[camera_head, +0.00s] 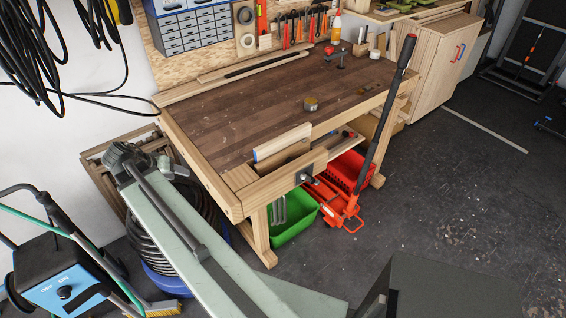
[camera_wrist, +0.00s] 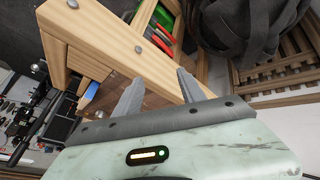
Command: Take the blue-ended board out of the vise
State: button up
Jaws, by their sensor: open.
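The blue-ended board (camera_head: 284,141) stands on edge in the vise (camera_head: 290,177) at the bench's front left, its blue end pointing left. Its upper part rises above the wooden jaw. In the wrist view a blue patch, likely the board's end (camera_wrist: 91,91), shows left of my gripper (camera_wrist: 160,75), partly hidden by bench wood. My gripper's two grey fingers are apart with nothing held between them. Bench wood lies behind them, and they are apart from the board. In the head view my arm fills the lower left, and the fingers are not clearly visible.
A green bin (camera_head: 295,222), a red crate (camera_head: 347,171) and an orange floor jack (camera_head: 341,207) with a tall dark handle stand near the vise. Coiled hose (camera_head: 165,215) lies left.

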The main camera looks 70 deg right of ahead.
aim_at(282, 137)
jog(key=s+d+m+g+h+b, duration=0.1)
jog(key=s+d+m, duration=0.1)
jog(key=s+d, duration=0.2)
jog(key=s+d+m+g+h+b, duration=0.1)
jog(key=s+d+m+b, duration=0.1)
jog(key=d, duration=0.7)
jog(key=s+d+m+g+h+b, duration=0.1)
jog(key=s+d+m, duration=0.3)
jog(key=s+d, duration=0.2)
jog(key=shift+s+d+g, duration=0.15)
jog(key=shift+s+g, duration=0.15)
jog(key=shift+s, duration=0.2)
jog(key=s+d+m, duration=0.1)
jog(key=s+d, duration=0.1)
jog(key=s, duration=0.1)
jog(key=s+d+r+m+g+h+b, duration=0.1)
jog(key=s+d, duration=0.1)
jog(key=s, duration=0.1)
jog(key=s+d+m+g+b, duration=0.1)
jog(key=s+d, duration=0.2)
jog(key=s, duration=0.1)
jog(key=shift+r, duration=0.3)
jog(key=shift+b+x, duration=1.65)
jog(key=shift+x, duration=2.2)
jog(key=shift+a, duration=0.15)
grip_shut()
